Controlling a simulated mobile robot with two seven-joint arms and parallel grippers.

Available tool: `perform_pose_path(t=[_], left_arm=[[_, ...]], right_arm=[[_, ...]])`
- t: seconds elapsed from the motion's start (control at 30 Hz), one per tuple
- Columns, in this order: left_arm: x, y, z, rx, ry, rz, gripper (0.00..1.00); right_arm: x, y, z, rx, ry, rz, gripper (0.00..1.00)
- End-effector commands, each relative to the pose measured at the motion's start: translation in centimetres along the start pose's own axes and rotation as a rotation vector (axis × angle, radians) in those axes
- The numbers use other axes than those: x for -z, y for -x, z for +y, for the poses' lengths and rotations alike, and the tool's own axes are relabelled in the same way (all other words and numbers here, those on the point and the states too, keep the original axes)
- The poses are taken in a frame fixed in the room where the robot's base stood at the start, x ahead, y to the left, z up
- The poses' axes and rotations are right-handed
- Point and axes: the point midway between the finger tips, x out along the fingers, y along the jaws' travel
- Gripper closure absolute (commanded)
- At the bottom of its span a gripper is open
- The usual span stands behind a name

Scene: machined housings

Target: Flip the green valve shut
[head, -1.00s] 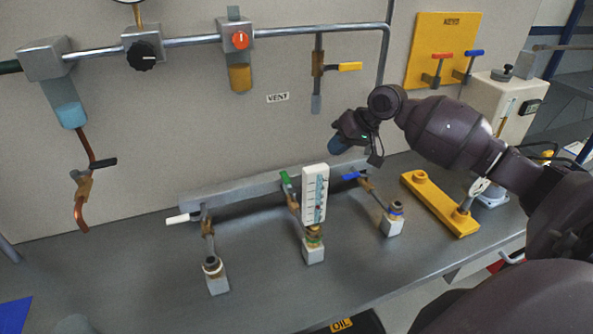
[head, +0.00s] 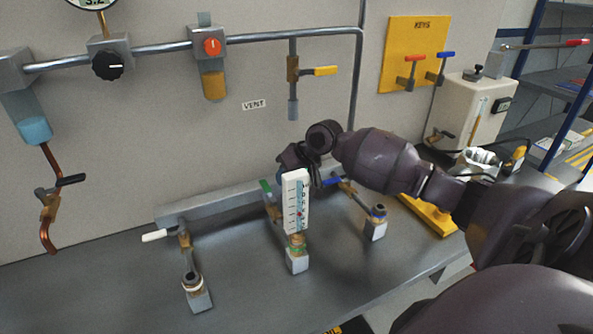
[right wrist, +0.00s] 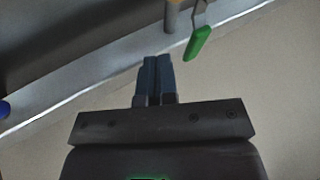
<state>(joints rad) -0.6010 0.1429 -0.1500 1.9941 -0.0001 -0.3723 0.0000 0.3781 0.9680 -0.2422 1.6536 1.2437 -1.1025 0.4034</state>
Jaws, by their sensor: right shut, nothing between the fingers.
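The green valve handle (head: 266,186) sits on the middle branch, over its brass valve body (head: 273,209), and points up and back toward the wall. In the right wrist view the green handle (right wrist: 198,43) hangs to the right of the fingertips, with a gap between. My right gripper (head: 280,173) is close beside the handle in the head view, partly behind the white gauge. Its two blue fingers (right wrist: 157,62) are together and empty in the right wrist view. My left gripper is not in view.
The white gauge (head: 296,202) stands on the middle branch, just in front of the gripper. A white-handled valve (head: 154,236) is to the left and a blue-handled valve (head: 332,182) to the right. The grey manifold bar (head: 215,202) runs behind them along the bench.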

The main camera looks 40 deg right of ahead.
Motion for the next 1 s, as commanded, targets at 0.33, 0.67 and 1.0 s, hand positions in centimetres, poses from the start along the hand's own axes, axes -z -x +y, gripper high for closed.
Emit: perform_pose_path(t=[0.33,0.67,1.0], left_arm=[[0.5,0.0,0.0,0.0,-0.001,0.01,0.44],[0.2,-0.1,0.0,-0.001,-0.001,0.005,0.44],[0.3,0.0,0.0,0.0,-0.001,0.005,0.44]], right_arm=[[0.0,-0.9,-1.7,0.0,-0.002,-0.001,1.0],[0.0,-0.9,-1.7,0.001,0.0,-0.002,1.0],[0.2,-1.1,-1.9,0.024,0.047,-0.027,1.0]])
